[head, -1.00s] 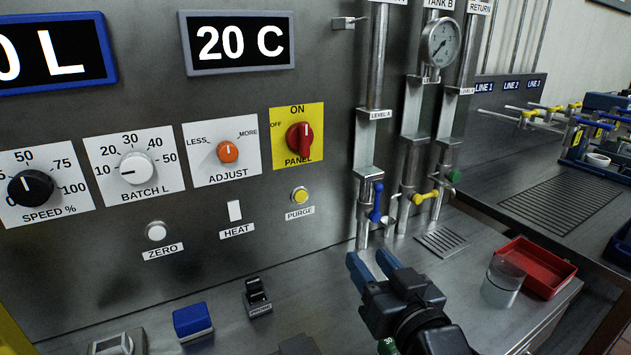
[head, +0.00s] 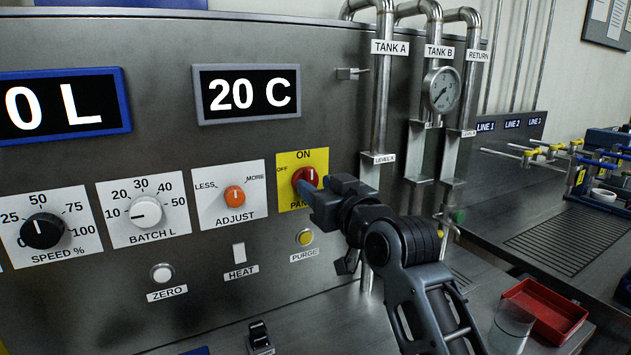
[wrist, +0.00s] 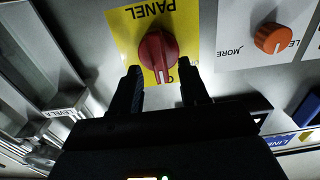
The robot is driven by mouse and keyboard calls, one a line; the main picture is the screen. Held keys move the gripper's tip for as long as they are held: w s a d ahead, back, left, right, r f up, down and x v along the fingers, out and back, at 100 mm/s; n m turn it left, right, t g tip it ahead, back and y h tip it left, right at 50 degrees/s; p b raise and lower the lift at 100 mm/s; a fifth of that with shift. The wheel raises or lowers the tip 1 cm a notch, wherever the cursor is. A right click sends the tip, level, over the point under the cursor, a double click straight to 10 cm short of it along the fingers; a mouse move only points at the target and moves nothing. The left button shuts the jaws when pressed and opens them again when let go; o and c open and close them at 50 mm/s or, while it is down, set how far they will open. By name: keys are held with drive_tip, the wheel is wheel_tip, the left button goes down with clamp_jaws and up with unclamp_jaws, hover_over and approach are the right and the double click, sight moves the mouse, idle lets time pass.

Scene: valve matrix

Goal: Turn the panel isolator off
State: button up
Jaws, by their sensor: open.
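The panel isolator is a red knob (head: 305,176) on a yellow plate (head: 317,160) marked ON, OFF and PANEL. Its white mark points up to ON in the head view. The wrist view shows the knob (wrist: 158,48) upside down, with its white mark at the ON end. My gripper (head: 307,191) is in front of the plate and hides part of the knob and the PANEL label. In the wrist view my gripper (wrist: 160,74) is open, one finger on each side of the knob's lower end. I cannot tell whether the fingers touch it.
An orange ADJUST knob (head: 234,195) is left of the plate. A yellow PURGE button (head: 305,237) is below it. Vertical pipes (head: 382,90) with a gauge (head: 440,90) stand to the right. A red tray (head: 545,309) and a clear beaker (head: 511,328) are on the bench.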

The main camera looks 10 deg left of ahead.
drive_tip(key=shift+x, duration=0.85)
clamp_jaws()
